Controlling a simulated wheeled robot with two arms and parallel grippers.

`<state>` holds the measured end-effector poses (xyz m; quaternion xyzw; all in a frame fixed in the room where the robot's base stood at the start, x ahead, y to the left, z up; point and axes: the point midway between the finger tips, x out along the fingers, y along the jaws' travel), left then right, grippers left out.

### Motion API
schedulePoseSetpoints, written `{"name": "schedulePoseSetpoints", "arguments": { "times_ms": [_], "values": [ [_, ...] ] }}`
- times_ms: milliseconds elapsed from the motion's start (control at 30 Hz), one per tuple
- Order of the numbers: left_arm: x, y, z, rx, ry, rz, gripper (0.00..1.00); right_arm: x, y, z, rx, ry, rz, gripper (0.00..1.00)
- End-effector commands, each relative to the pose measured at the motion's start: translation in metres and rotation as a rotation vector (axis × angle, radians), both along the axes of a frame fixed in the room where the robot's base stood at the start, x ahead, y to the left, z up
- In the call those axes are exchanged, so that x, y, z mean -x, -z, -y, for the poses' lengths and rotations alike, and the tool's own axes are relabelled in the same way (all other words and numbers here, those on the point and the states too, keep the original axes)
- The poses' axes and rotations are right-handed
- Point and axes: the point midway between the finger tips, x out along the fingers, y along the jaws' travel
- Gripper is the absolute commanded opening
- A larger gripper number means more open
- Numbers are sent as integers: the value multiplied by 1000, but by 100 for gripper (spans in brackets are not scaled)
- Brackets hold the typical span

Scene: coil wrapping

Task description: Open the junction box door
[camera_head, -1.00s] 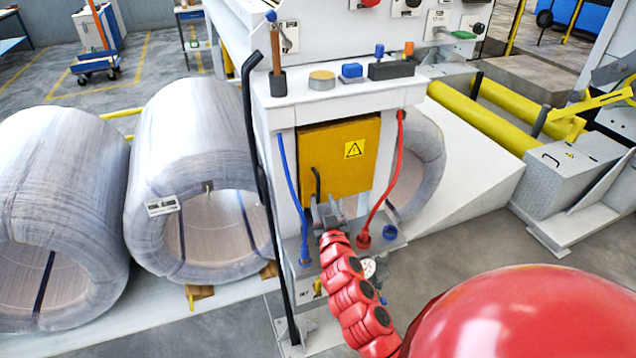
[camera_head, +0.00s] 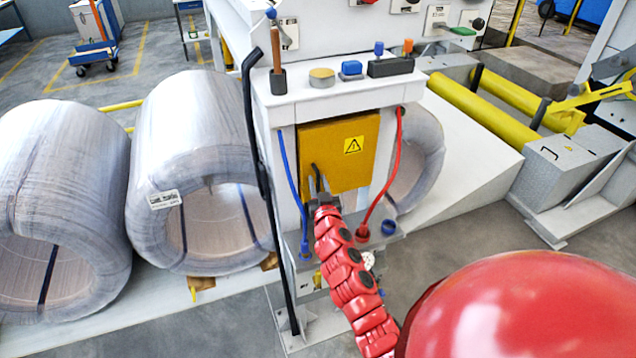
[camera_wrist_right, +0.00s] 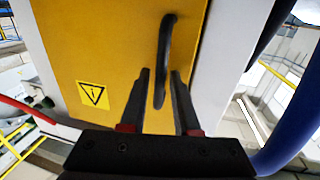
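The yellow junction box door (camera_head: 340,150) with a warning triangle sits flush in the white cabinet (camera_head: 330,106) and looks shut. Its black bar handle (camera_wrist_right: 166,45) is on the door's left side in the head view; its lower part is partly covered by my gripper there. My right gripper (camera_head: 322,196) is at the handle. In the right wrist view the two dark fingers (camera_wrist_right: 160,80) stand apart, one on each side of the handle's end, with narrow gaps showing. I see no firm grip on it. My left gripper is not in view.
A blue cable (camera_head: 289,175) hangs left of the door and a red cable (camera_head: 385,185) right of it. A black upright bar (camera_head: 262,150) stands further left. Large wire coils (camera_head: 195,130) lie left of the cabinet. Yellow rollers (camera_head: 475,110) are on the right.

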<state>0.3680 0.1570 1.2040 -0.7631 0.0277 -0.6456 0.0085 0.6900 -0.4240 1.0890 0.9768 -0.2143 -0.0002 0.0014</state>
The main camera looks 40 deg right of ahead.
Motion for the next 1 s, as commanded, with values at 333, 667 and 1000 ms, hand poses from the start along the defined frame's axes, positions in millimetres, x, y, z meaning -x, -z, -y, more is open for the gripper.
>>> {"name": "schedulePoseSetpoints", "arguments": {
  "times_ms": [333, 667, 1000],
  "values": [
    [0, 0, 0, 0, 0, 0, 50, 0, 0, 0, 0, 0, 0, 0],
    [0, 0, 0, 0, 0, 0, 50, 0, 0, 0, 0, 0, 0, 0],
    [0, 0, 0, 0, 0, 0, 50, 0, 0, 0, 0, 0, 0, 0]
  ]
}}
